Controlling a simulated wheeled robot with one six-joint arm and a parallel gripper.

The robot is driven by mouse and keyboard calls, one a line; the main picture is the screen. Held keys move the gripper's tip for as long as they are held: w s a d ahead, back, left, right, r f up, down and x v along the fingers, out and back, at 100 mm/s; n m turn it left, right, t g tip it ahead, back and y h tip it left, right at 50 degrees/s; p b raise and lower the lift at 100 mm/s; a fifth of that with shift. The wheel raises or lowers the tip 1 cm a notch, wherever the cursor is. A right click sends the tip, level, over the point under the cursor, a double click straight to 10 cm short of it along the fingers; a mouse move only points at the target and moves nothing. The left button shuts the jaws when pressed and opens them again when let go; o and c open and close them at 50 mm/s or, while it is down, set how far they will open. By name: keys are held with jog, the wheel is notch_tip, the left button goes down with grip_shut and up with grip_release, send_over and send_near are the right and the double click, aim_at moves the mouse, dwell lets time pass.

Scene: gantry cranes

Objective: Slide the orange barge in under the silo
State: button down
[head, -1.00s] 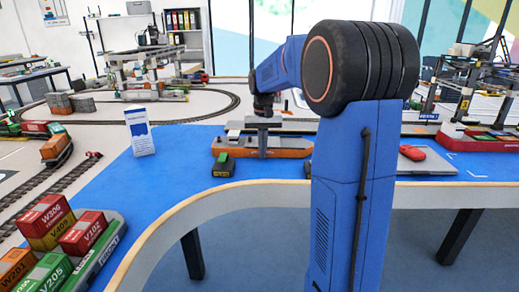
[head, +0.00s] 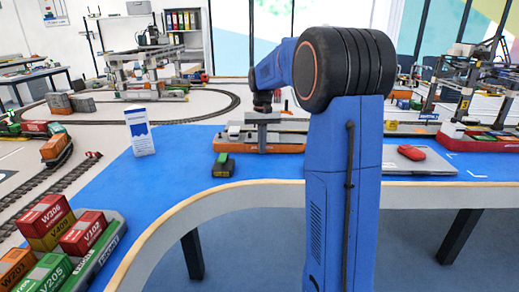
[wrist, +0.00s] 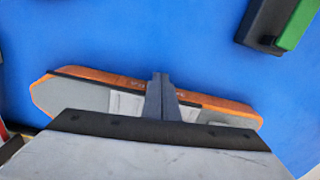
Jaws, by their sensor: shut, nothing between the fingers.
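The orange barge (head: 285,147) lies on the blue table, with a grey deck and light blocks on it. In the wrist view the barge (wrist: 95,76) stretches across the picture, its middle covered by my gripper. My gripper (head: 262,148) is shut and empty, pointing down at the near long side of the barge. In the wrist view my gripper's fingertips (wrist: 160,77) overlap the orange near edge; I cannot tell whether they touch it. The barge's right end is hidden behind my arm in the head view. I cannot make out the silo.
A small black and green block (head: 223,165) stands in front of the barge's left end; it also shows in the wrist view (wrist: 275,22). A white and blue card (head: 140,132) stands to the left. A red object (head: 411,153) lies on a grey plate at right.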

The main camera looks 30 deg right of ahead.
jog(key=shift+w+d, duration=0.5)
jog(key=shift+w, duration=0.5)
jog(key=shift+w+d, duration=0.5)
jog(key=shift+w, duration=0.45)
jog(key=shift+w+d, duration=0.5)
jog(key=shift+w, duration=0.5)
jog(key=shift+s, duration=0.15)
jog(key=shift+s+a+r, duration=0.2)
jog(key=shift+s+a, duration=0.1)
jog(key=shift+s, duration=0.1)
jog(key=shift+r, duration=0.1)
jog(key=shift+r, duration=4.9)
